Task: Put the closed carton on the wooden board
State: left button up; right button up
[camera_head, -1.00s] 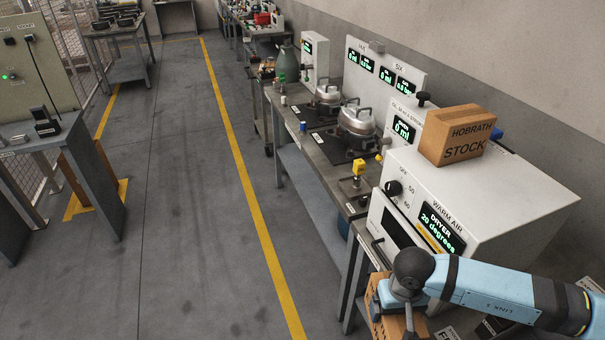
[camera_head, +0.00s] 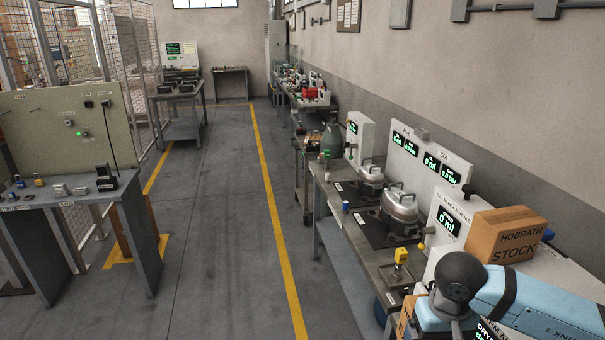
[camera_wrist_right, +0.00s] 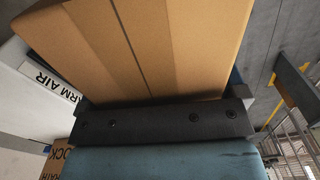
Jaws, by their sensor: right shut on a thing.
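A plain brown carton (camera_wrist_right: 140,45) with a dark seam down its face fills the top of the right wrist view. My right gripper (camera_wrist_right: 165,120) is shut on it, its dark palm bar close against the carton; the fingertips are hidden. In the head view, a small piece of this carton (camera_head: 405,316) shows beside my right arm at the bottom edge. A wooden-looking brown piece (camera_head: 151,216) stands behind the left table's legs, within yellow floor marking; I cannot tell whether it is the board. My left gripper is not in view.
Another carton marked HOBRATH STOCK (camera_head: 507,236) sits on the white dryer at right. A workbench (camera_head: 365,250) with metal pots runs along the right wall. A grey table (camera_head: 60,200) with a panel stands at left. The aisle floor (camera_head: 215,240) between is clear.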

aim_at(316, 138)
jog(key=i+j+u, duration=0.15)
jog(key=u, duration=0.35)
jog(key=i+j+u, duration=0.15)
jog(key=u, duration=0.35)
jog(key=i+z, duration=0.4)
jog(key=i, duration=0.65)
jog(key=i+z, duration=0.2)
jog(key=i, duration=3.9)
jog(key=i+z, duration=0.15)
jog(key=i, duration=0.5)
jog(key=i+j+z, duration=0.15)
jog(key=i, duration=0.5)
jog(key=i+z, duration=0.25)
jog(key=z, duration=0.15)
jog(key=i+j+z, duration=0.15)
jog(key=z, duration=0.2)
jog(key=i+j+z, duration=0.2)
jog(key=z, duration=0.2)
jog(key=i+l+z, duration=0.1)
jog(key=i+z, duration=0.45)
